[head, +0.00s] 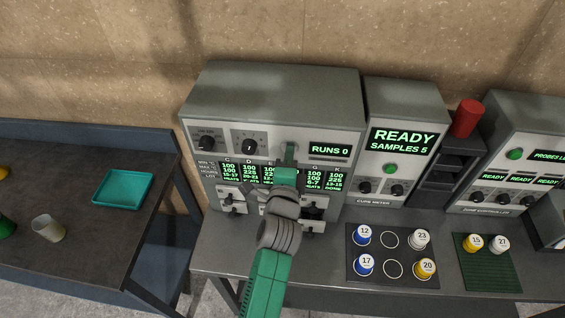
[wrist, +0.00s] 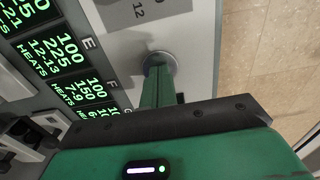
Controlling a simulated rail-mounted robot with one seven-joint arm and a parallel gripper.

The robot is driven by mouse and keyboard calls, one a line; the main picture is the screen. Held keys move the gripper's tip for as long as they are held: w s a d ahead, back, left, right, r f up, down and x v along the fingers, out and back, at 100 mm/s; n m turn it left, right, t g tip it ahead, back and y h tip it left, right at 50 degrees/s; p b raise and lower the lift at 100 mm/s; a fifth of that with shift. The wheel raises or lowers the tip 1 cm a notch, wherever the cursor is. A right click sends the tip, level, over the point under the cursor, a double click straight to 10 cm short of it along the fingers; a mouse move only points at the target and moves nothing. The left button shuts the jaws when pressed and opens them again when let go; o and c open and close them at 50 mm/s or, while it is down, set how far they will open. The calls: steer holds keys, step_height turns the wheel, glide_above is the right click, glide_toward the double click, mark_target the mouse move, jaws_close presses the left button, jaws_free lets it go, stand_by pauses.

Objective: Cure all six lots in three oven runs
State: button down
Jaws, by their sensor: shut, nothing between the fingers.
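The oven (head: 280,88) shows RUNS 0 above a row of lit green readouts. My gripper (head: 289,152) is shut and empty at the oven's front panel, its fingers pointing at a round control (wrist: 158,62) that the wrist view shows at the fingertips. I cannot tell whether they touch it. Numbered cups stand on the black mat (head: 378,278): blue 12 (head: 362,235), blue 17 (head: 364,265), white 23 (head: 420,239) and yellow 20 (head: 425,268). Two rings there are empty. Yellow 15 (head: 473,243) and white 27 (head: 499,244) stand on the green mat (head: 487,273).
The cure meter (head: 403,110) reads READY, SAMPLES 5. A dark rack (head: 452,165) with a red cylinder (head: 466,118) and another controller (head: 520,145) stand to its right. A separate table at left holds a teal tray (head: 124,189) and a pale cup (head: 48,229).

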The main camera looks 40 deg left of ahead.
steer(key=v, duration=1.4)
steer(key=shift+p, duration=0.4)
steer(key=w+d+r+n+t+h+p, duration=0.1)
steer(key=w+d+r+n+t+p, duration=0.25)
steer(key=r, duration=1.15)
steer(key=d+r+n+t+h+p, duration=0.15)
steer(key=d+r+n, duration=0.4)
steer(key=r, duration=0.95)
steer(key=s+d+r+n+t+h+p, duration=0.1)
steer(key=s+d+r+t+h+p, duration=0.1)
steer(key=d+r, duration=0.5)
steer(key=s+d+r+n+t+h+p, duration=0.1)
steer(key=s+d+r+h, duration=0.3)
steer(key=r, duration=1)
steer(key=s+d+t+p, duration=0.1)
steer(key=s+d, duration=0.2)
steer(key=shift+d+r+n+t+h, duration=0.2)
steer(key=shift+r+n+t+h, duration=0.1)
steer(key=shift+r+t+h, duration=0.1)
